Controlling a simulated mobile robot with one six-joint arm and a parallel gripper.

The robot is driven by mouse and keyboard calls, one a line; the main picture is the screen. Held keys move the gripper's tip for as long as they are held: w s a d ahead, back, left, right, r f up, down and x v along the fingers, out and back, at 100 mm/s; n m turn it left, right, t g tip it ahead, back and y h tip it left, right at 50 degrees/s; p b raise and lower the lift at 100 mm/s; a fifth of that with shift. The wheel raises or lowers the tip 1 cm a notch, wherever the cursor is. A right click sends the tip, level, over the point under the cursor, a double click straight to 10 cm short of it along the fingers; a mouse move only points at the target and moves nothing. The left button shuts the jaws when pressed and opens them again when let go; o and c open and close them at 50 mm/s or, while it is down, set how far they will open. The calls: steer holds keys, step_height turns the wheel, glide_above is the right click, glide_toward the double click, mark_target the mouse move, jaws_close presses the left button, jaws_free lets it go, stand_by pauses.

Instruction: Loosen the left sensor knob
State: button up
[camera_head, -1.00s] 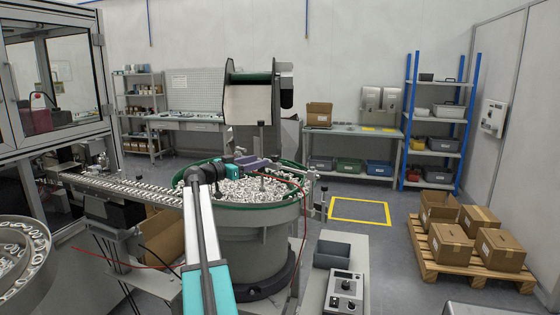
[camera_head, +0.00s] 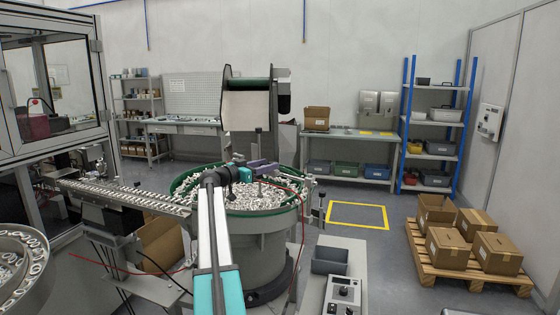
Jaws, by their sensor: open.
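My gripper (camera_head: 268,168) is small and far off at the end of my arm, above the parts in the vibratory bowl (camera_head: 262,222). Its fingers are too small to make out; nothing shows held in it. A thin dark upright post (camera_head: 258,143) with a small head rises behind the gripper and ends above the bowl. A bracket with a small upright sensor-like part (camera_head: 318,204) stands outside the bowl's right rim. I cannot tell which part is the left sensor knob; my arm hides part of the bowl's left side.
A linear track (camera_head: 120,194) runs from the bowl to the glazed machine at left. A hopper (camera_head: 248,105) stands behind the bowl. A red cable (camera_head: 298,198) hangs at right. A control box (camera_head: 343,294) and grey bin (camera_head: 330,260) stand at front right.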

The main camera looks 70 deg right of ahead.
steer(key=p+x, duration=0.1)
steer(key=x, duration=0.6)
steer(key=shift+d+p, duration=0.2)
steer(key=shift+p, duration=0.2)
steer(key=shift+s, duration=0.15)
steer(key=c, duration=1)
